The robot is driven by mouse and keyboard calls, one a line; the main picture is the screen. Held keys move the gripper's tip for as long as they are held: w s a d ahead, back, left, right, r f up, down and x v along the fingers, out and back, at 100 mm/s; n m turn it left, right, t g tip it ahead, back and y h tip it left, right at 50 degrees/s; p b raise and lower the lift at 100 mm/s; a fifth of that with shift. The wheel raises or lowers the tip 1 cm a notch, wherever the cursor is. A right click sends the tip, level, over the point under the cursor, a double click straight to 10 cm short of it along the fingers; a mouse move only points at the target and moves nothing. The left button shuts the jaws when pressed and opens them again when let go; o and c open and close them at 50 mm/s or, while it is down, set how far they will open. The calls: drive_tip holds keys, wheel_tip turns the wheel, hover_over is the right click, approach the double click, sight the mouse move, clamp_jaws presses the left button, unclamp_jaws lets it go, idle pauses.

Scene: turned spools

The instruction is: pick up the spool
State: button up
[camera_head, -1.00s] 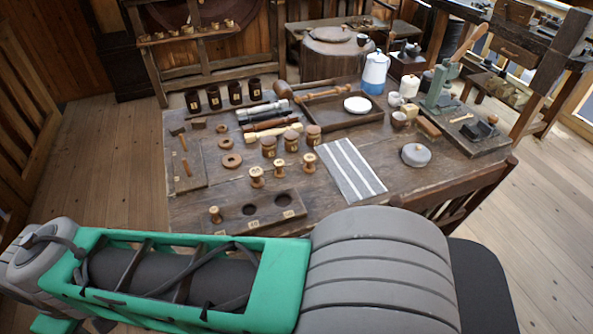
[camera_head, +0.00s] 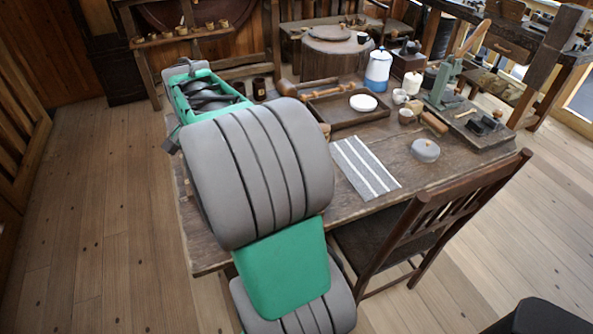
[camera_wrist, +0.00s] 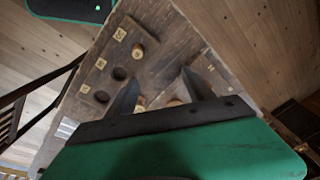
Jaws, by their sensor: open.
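In the wrist view a light wooden spool (camera_wrist: 138,51) stands in the end hole of a dark wooden board (camera_wrist: 104,74). The board's two other holes look empty. A second light wooden spool (camera_wrist: 140,102) shows beside my left finger, and another round wooden top (camera_wrist: 174,102) shows between the fingers, partly hidden by my gripper. My gripper (camera_wrist: 160,77) is open, its two dark fingers pointing down over the table with nothing clasped between them. In the head view my arm covers the spools and the board, and the fingers cannot be made out there.
The table (camera_head: 405,160) carries a striped cloth (camera_head: 365,167), a grey lidded pot (camera_head: 425,150), a dark tray (camera_head: 345,122) with a white dish (camera_head: 363,103), and a blue-white canister (camera_head: 378,70). A chair (camera_head: 420,215) stands at the table's near right side.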

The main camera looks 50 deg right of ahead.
drive_tip(key=s+d+f+m, duration=0.1)
drive_tip(key=d+f+m, duration=0.2)
drive_tip(key=d, duration=0.6)
drive_tip(key=s+d+f+m+g, duration=0.1)
drive_tip(key=d+f+m, duration=0.3)
drive_tip(key=d, duration=0.5)
drive_tip(key=s+d+f+m+b, duration=0.1)
drive_tip(key=s+d+f+m, duration=0.2)
drive_tip(key=d+m, duration=0.4)
drive_tip(key=shift+s+d+f+y, duration=0.15)
drive_tip(key=shift+d+f, duration=0.25)
drive_tip(key=shift+d, duration=0.4)
drive_tip(key=shift+s+d+f+y, duration=0.1)
drive_tip(key=shift+d+f+y, duration=0.2)
drive_tip(key=shift+d, duration=0.45)
drive_tip(key=f, duration=0.5)
drive_tip(key=f+p, duration=0.1)
drive_tip(key=f, duration=0.1)
drive_tip(key=shift+w+d+f, duration=0.15)
drive_tip(key=shift+w+f, duration=0.15)
drive_tip(key=shift+f, duration=0.05)
clamp_jaws()
